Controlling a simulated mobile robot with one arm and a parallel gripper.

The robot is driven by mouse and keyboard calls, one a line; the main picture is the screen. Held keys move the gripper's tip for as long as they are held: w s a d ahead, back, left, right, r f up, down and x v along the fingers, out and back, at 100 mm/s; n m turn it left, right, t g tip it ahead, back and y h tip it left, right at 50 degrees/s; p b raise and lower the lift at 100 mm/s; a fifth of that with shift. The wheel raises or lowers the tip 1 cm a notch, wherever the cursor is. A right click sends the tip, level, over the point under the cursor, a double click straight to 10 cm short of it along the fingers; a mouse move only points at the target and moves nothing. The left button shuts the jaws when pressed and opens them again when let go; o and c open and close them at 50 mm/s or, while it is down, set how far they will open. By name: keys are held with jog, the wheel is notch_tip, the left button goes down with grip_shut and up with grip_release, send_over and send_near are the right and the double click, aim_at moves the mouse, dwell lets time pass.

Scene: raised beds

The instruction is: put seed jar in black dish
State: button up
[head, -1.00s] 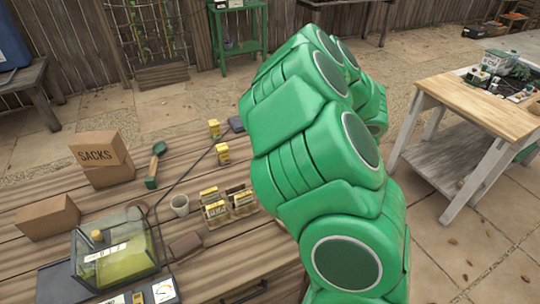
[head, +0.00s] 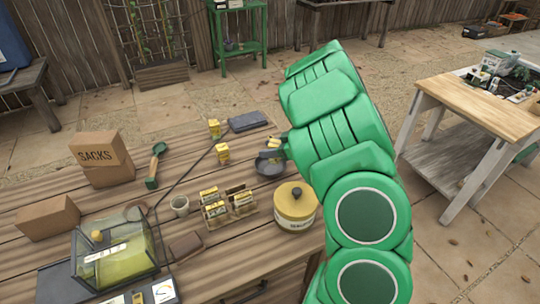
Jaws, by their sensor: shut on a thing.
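My gripper (head: 273,146), small and partly hidden by my green arm, is right of the middle of the bench in the head view. It is shut on the seed jar (head: 271,154), of which only a small yellow patch shows between dark fingers. A dark round dish (head: 268,168) is directly below or behind the jar in the picture. I cannot tell whether the jar touches the dish.
A yellow-lidded canister (head: 295,205) stands near my arm. Seed packets (head: 215,212) stand in a wooden rack left of it. Two small yellow boxes (head: 222,153), a dark slab (head: 248,121), a green scoop (head: 155,165) and a cup (head: 180,205) are around.

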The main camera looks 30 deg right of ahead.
jog(key=shift+w+f, duration=0.25)
jog(key=shift+f, duration=1.55)
jog(key=shift+f, duration=0.25)
jog(key=o, duration=1.1)
jog(key=shift+d+r, duration=0.2)
jog(key=shift+r, duration=0.15)
jog(key=v, duration=1.1)
jog(key=shift+s+d, duration=0.15)
jog(key=shift+s, duration=0.2)
jog(key=shift+r, duration=0.1)
